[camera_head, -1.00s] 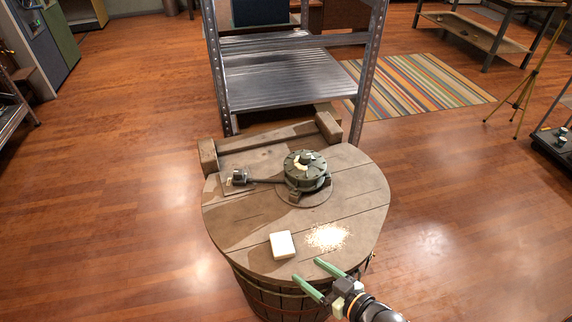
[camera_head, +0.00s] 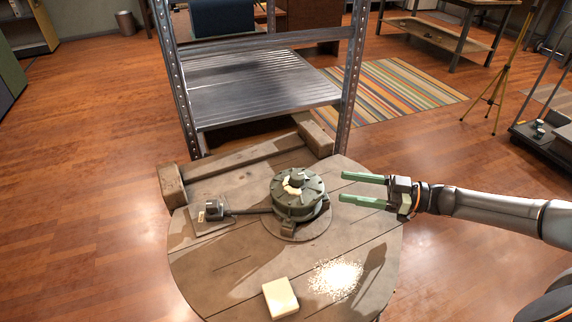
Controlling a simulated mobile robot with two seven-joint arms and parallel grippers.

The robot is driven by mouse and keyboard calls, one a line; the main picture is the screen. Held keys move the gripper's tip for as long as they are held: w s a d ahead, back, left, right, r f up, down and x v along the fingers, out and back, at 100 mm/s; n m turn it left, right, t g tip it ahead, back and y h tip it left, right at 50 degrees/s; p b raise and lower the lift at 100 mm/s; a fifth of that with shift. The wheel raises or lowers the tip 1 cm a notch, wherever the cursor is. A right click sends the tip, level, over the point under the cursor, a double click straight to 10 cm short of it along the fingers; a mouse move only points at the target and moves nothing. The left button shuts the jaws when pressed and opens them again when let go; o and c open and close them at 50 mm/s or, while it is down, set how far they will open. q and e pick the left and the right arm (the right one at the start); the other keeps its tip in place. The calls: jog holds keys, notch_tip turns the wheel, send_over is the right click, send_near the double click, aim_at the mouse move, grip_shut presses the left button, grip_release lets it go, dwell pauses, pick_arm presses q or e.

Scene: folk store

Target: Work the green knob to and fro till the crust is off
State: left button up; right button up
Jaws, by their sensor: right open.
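The green knob (camera_head: 299,192) is a round, notched dark-green piece on a round base on the wooden barrel-top table. A pale cream crust (camera_head: 291,187) lies on its top, beside the raised centre. A dark rod runs left from it to a small block (camera_head: 213,210) on a plate. My right gripper (camera_head: 341,188) has green fingers, is open and empty, and points left at the knob from its right side, a short gap away. My left gripper is not in view.
A cream block (camera_head: 280,298) and a patch of pale crumbs (camera_head: 336,279) lie on the front of the barrel top (camera_head: 217,270). Wooden beams (camera_head: 245,159) edge its back. A metal shelf rack (camera_head: 262,86) stands behind. The top's left front is clear.

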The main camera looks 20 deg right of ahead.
aim_at(299, 175)
jog(key=x, duration=1.2)
jog(key=shift+w+a+r, duration=0.15)
jog(key=shift+w, duration=0.15)
grip_shut()
